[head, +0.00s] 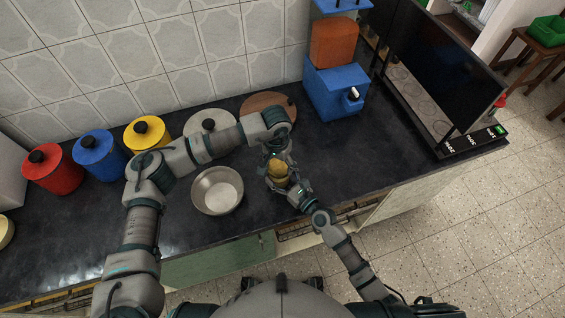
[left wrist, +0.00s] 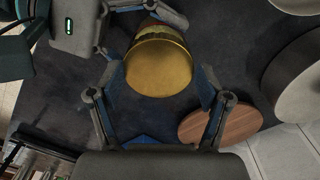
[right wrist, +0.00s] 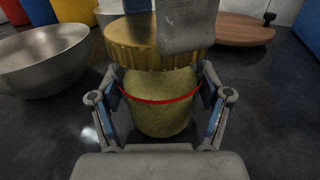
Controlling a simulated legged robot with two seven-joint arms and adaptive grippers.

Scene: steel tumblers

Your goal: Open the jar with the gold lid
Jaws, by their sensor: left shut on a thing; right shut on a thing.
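The jar (right wrist: 160,117) is upright on the dark counter, with yellowish contents and a thin red band. Its ribbed gold lid (right wrist: 150,52) sits on top; it also shows in the left wrist view (left wrist: 158,67) and, small, in the head view (head: 278,168). My left gripper (left wrist: 160,85) comes from above and is shut on the lid, one finger either side. Its finger hides part of the lid in the right wrist view. My right gripper (right wrist: 160,95) is shut on the jar's body below the lid, from the front. Any gap under the lid is too small to tell.
A steel bowl (head: 217,190) stands just left of the jar. Red (head: 52,170), blue (head: 100,157) and yellow (head: 147,134) canisters stand behind left. A round wooden board (head: 268,100) and blue dispenser (head: 336,92) are behind. The counter right of the jar is clear.

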